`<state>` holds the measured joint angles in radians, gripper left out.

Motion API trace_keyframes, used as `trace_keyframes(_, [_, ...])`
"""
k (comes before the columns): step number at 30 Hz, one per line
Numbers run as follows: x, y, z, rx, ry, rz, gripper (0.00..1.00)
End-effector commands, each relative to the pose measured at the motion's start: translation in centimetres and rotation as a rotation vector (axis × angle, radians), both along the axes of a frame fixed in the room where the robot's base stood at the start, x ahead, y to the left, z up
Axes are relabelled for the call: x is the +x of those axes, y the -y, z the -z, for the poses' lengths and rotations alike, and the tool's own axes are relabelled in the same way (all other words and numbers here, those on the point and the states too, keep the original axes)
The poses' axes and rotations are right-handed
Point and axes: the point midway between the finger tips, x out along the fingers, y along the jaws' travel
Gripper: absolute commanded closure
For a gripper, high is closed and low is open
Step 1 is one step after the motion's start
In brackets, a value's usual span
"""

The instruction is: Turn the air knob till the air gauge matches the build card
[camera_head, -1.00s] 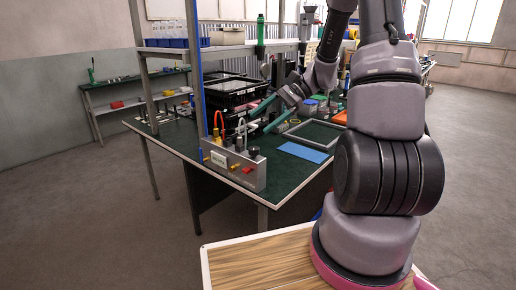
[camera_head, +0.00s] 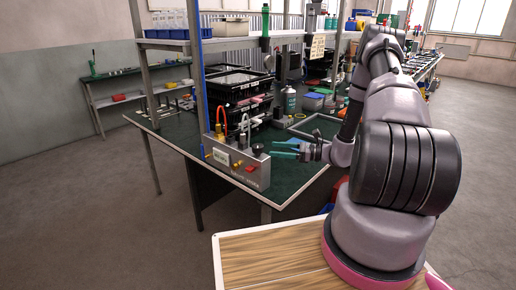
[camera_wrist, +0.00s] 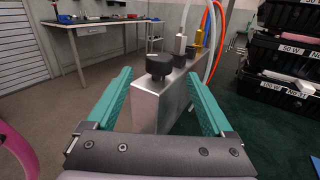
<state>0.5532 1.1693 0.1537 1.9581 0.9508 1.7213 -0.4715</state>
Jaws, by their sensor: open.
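The grey metal air unit (camera_head: 238,167) stands at the near corner of the green bench, with hoses, a red part and a small pale display on its face. Its black knob (camera_head: 258,149) sits on top at the right end. My gripper (camera_head: 276,150) is open just right of the knob, its teal fingers pointing left. In the wrist view the black knob (camera_wrist: 159,67) stands upright beyond and between the two open fingers (camera_wrist: 160,95), apparently untouched. The reading on the display is too small to make out. I cannot identify a build card for certain.
Black labelled bins (camera_head: 237,88) stand behind the unit, and they show at the right in the wrist view (camera_wrist: 283,60). A blue post (camera_head: 198,75) rises left of the unit. A grey frame (camera_head: 318,126) lies on the bench to the right. A side bench (camera_wrist: 80,27) stands across the floor.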

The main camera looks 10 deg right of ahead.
Motion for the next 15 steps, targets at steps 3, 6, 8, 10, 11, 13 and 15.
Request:
trace_keyframes(3, [0.9, -2.4, 0.0, 0.000, 0.000, -0.004, 0.14])
trace_keyframes(6, [1.6, -4.1, 0.0, 0.000, 0.001, -0.004, 0.14])
trace_keyframes(8, [2.0, -5.0, 0.0, -0.001, 0.001, -0.004, 0.14])
trace_keyframes(10, [2.4, -5.8, 0.0, -0.001, 0.001, -0.003, 0.14])
trace_keyframes(11, [2.6, -6.2, 0.0, -0.001, 0.001, -0.003, 0.14])
trace_keyframes(13, [2.8, -6.7, 0.0, -0.001, 0.000, -0.003, 0.14])
trace_keyframes(15, [3.0, -7.1, 0.0, -0.001, 0.000, -0.001, 0.14])
